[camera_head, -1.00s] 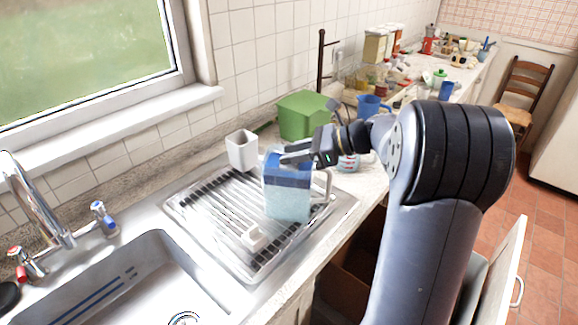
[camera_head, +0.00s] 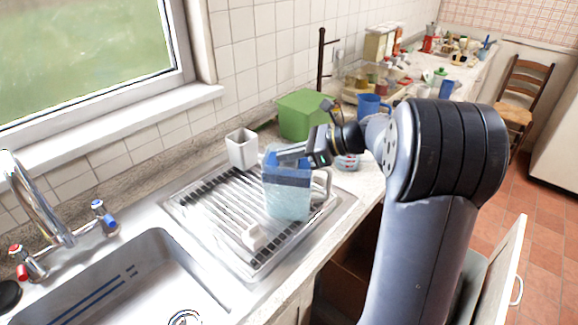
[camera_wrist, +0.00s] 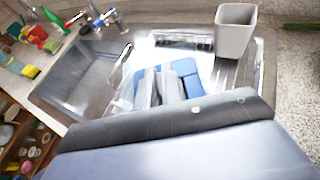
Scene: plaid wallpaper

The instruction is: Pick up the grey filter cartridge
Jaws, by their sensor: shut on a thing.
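A clear pitcher with a blue upper part (camera_head: 287,190) stands upright on the drying rack, its handle to the right. My gripper (camera_head: 283,155) is at the pitcher's top, its fingers close together over the blue part. In the wrist view my gripper (camera_wrist: 160,88) shows as grey fingers in front of the blue top. The fingers are shut on a narrow grey piece, apparently the grey filter cartridge (camera_wrist: 159,84). It is mostly hidden by the fingers and is hard to make out.
A square whitish cup (camera_head: 242,149) stands at the rack's back, and a small white piece (camera_head: 252,237) lies on the rack (camera_head: 215,215). A green box (camera_head: 302,114) and a blue mug (camera_head: 371,106) are behind. The sink (camera_head: 140,275) is at left.

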